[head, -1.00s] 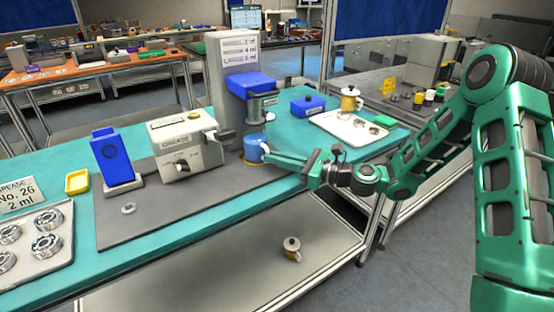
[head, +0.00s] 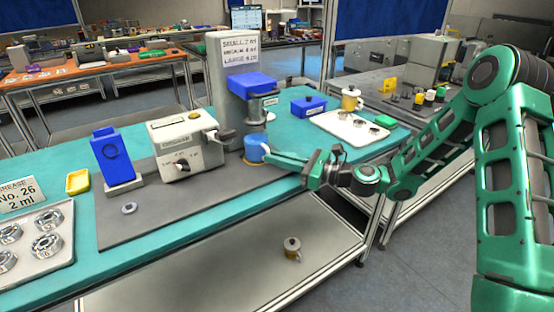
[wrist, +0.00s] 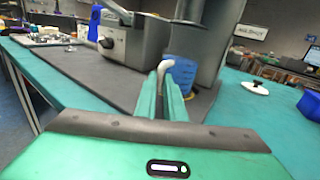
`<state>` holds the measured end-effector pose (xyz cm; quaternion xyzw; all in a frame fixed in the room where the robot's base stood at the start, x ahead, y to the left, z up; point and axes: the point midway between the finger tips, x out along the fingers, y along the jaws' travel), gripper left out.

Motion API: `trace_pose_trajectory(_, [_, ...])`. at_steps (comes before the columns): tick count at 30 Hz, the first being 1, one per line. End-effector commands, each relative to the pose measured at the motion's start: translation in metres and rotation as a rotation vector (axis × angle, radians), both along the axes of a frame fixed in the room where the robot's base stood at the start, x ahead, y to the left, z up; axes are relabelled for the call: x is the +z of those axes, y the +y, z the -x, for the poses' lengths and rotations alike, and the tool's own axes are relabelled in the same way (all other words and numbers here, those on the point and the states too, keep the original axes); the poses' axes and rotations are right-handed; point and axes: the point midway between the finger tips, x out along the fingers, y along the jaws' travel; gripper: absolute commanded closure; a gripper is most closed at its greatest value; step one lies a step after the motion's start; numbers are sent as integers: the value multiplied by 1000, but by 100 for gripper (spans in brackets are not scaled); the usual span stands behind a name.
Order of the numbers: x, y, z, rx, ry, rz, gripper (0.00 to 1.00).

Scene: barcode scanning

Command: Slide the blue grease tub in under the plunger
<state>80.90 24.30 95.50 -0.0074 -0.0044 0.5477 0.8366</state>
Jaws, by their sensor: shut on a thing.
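The blue grease tub (head: 254,151) stands upright at the foot of the tall grey dispenser (head: 232,62). In the wrist view the tub (wrist: 182,72) is just beyond my fingertips, with a pale curved handle on its near side. My gripper (head: 270,154) is shut on that handle; its green fingers (wrist: 166,92) reach in from the right in the head view. The grey plunger part (head: 254,108) hangs below the dispenser's blue head (head: 251,85). The tub appears below it in the head view; I cannot tell whether they line up exactly.
A grease machine (head: 187,145) with a dial stands close left of the tub. A blue stand (head: 117,155) is farther left. A lidded blue box (head: 308,106) and a tray (head: 349,127) are to the right. The grey mat's front is mostly clear.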

Motion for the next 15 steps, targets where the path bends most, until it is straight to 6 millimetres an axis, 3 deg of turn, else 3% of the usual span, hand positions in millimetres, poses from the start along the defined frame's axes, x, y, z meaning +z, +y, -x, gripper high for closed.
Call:
trace_pose_trajectory(12, [0,0,0,0,-2,-1,100])
trace_pose_trajectory(15, [0,0,0,0,0,-1,72])
